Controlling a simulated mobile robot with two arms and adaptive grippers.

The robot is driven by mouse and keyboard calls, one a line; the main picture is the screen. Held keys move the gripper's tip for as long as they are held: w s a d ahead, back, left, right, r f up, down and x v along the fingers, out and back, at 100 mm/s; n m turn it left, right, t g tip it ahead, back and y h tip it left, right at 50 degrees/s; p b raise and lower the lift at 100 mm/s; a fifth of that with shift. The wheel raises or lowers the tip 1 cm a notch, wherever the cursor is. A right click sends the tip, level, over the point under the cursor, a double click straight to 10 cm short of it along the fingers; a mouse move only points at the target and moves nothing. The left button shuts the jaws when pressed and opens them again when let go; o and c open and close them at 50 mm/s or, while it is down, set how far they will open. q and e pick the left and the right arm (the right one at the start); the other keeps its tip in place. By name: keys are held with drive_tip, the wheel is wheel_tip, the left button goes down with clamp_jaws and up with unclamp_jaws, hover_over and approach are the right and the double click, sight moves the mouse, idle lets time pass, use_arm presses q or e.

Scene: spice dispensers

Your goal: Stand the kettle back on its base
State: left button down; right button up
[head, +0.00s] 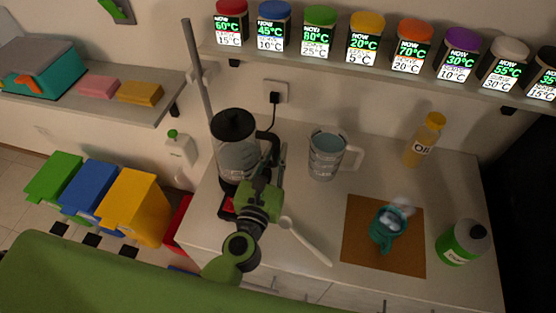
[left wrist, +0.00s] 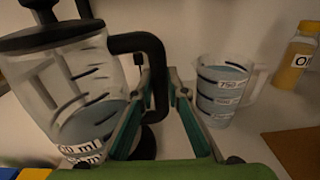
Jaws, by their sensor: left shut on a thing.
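The kettle (head: 237,158) is a clear jug with a black lid and black handle, on the left part of the counter. It fills the left of the left wrist view (left wrist: 72,85) and holds some water. My left gripper (head: 271,163) is at its right side, shut on the handle; in the left wrist view the fingers (left wrist: 158,95) stand on either side of the handle. A black part with a red patch (head: 227,208) shows under the kettle's front, probably the base. My arm partly covers it, and I cannot tell whether the kettle touches it. My right gripper is not in view.
A measuring jug (head: 326,157) with water stands right of the kettle. A white spoon (head: 308,243) lies in front. A brown mat (head: 358,248) with a teal vessel (head: 386,230), an oil bottle (head: 424,140) and a green bottle (head: 461,242) are farther right. A shelf of jars hangs above.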

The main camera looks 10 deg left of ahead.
sight(276, 166)
use_arm(q)
drive_tip(key=shift+w+d+f, duration=0.1)
drive_tip(key=shift+w+f, duration=0.2)
drive_tip(key=shift+w, duration=0.15)
wheel_tip(276, 166, down, 3)
drive_tip(key=shift+w+d+b, duration=0.1)
drive_tip(key=shift+w+b, duration=0.05)
drive_tip(key=shift+b, duration=0.6)
drive_tip(key=shift+f, duration=0.25)
drive_tip(key=shift+f, duration=0.15)
drive_tip(key=c, duration=2)
unclamp_jaws()
drive_tip(key=shift+f, duration=0.15)
